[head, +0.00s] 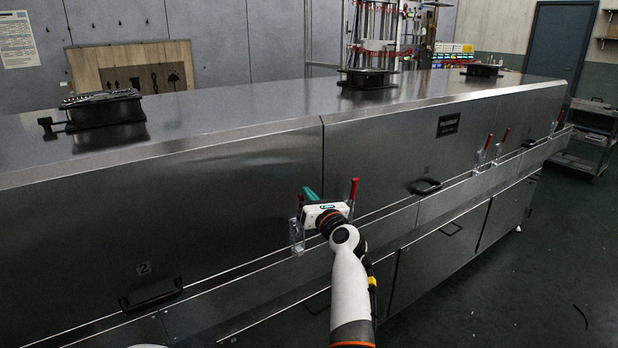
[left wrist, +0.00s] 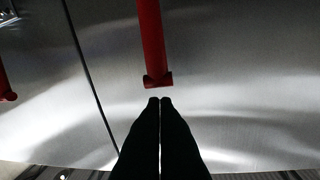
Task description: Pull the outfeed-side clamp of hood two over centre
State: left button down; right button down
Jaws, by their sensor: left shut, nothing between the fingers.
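Hood two (head: 190,195) is the steel hood at the left, marked 2. Near its right seam stands a clamp with a clear bracket (head: 297,236) and an upright red handle (head: 300,203). A second red-handled clamp (head: 354,188) stands just right of the seam, also upright. My left gripper (head: 318,212) is between the two handles. The left wrist view appears upside down; there a red handle (left wrist: 152,40) points at the shut, empty fingertips (left wrist: 160,100), with a small visible gap. The other handle (left wrist: 5,85) is at the left edge. My right gripper is out of view.
A black bar handle (head: 151,295) sits low on hood two, another (head: 425,187) on the adjoining hood. More red-handled clamps (head: 487,146) stand farther right along the ledge. The floor (head: 530,270) at the right is mostly open; a grey cart (head: 592,135) stands beyond.

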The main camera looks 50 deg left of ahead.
pick_arm(q)
notch_tip(320, 180, up, 7)
jog(key=shift+s+r+p, duration=0.15)
jog(key=shift+r+p, duration=0.05)
jog(key=shift+p, duration=0.25)
jog(key=shift+a, duration=0.1)
